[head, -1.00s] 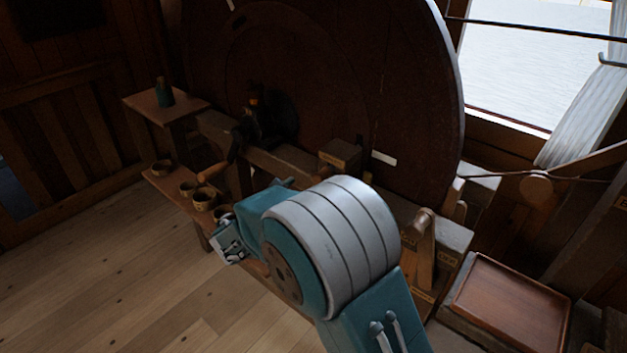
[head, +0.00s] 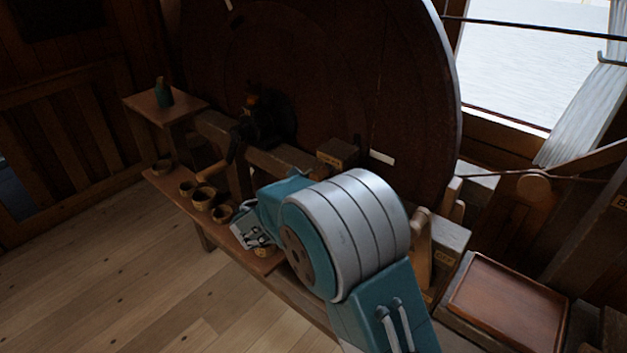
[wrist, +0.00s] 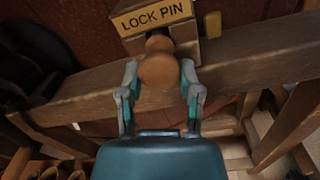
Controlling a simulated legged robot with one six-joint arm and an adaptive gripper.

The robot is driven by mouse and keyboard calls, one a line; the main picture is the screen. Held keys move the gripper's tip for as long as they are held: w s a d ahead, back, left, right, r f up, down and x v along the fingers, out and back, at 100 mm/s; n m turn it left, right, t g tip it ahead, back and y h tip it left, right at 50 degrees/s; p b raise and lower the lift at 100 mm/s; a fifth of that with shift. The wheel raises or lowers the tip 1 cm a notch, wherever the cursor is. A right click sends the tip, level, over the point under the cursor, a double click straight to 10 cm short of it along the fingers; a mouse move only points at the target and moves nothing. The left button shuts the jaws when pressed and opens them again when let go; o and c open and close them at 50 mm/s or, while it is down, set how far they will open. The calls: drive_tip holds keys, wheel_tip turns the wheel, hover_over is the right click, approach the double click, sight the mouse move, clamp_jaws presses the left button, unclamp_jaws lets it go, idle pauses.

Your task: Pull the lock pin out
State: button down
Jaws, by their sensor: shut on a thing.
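The lock pin's round wooden knob (wrist: 158,71) sits in the wrist view just below a block with a yellow LOCK PIN label (wrist: 152,16). A short turned neck joins the knob to the block, so the pin is still in the block. My gripper (wrist: 160,78) has one finger on each side of the knob and is shut on it. In the head view my arm covers the knob and fingertips; a small block (head: 338,152) on the beam in front of the big wheel looks like the labelled one, but its label is unreadable.
A wooden beam (wrist: 255,62) runs behind the knob. In the head view a large dark wheel (head: 330,80) stands behind my arm. Several small bowls (head: 203,198) stand on a low shelf at left. A wooden tray (head: 508,305) lies at right. The left floor is clear.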

drive_tip(key=shift+v, duration=1.6)
drive_tip(key=shift+c, duration=1.3)
unclamp_jaws()
drive_tip(key=shift+a+r, duration=0.1)
drive_tip(key=shift+r, duration=0.1)
drive_tip(key=shift+f, duration=0.1)
drive_tip(key=shift+s+a, duration=0.1)
drive_tip(key=v, duration=1.1)
drive_tip(key=shift+s+a, duration=0.25)
drive_tip(key=shift+a, duration=0.05)
drive_tip(key=shift+d, duration=0.1)
